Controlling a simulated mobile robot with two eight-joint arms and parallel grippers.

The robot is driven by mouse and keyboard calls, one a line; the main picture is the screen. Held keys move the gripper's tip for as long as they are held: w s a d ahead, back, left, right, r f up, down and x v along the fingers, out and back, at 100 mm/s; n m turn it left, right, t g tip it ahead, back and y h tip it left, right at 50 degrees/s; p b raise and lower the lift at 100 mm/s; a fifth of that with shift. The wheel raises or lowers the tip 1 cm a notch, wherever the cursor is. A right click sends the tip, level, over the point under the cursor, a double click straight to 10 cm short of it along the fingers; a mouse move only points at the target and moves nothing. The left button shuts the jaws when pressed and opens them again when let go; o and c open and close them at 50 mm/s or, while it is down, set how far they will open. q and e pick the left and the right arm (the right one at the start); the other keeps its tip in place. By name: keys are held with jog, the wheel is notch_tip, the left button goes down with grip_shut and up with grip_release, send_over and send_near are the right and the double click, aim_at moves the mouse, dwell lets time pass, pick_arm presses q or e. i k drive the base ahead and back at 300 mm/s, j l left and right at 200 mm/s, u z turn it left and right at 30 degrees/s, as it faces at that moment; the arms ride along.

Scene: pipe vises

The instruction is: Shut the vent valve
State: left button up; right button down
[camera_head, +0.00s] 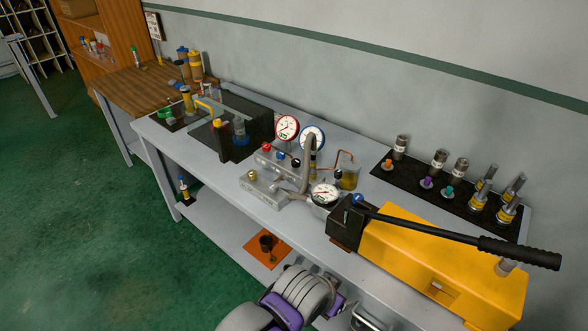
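A grey metal valve block (262,186) with a brass knob (253,174) sits on the grey bench. White and purple links of mine show at the bottom edge; neither gripper is clearly visible.
Two upright dial gauges (287,127) and a third gauge (325,194) stand around the blocks, with a grey hose (306,165) between. A black mat (408,180) at the back right holds several metal fittings. An orange mat (268,249) lies on the lower shelf.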

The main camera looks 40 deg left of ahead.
aim_at(296, 163)
jog(key=i+j, duration=0.2)
jog(key=j, duration=0.15)
jog(key=i+j+u, duration=0.15)
jog(key=j, duration=0.25)
jog(key=i+j, duration=0.2)
jog(key=j, duration=0.15)
jog(key=u, duration=0.05)
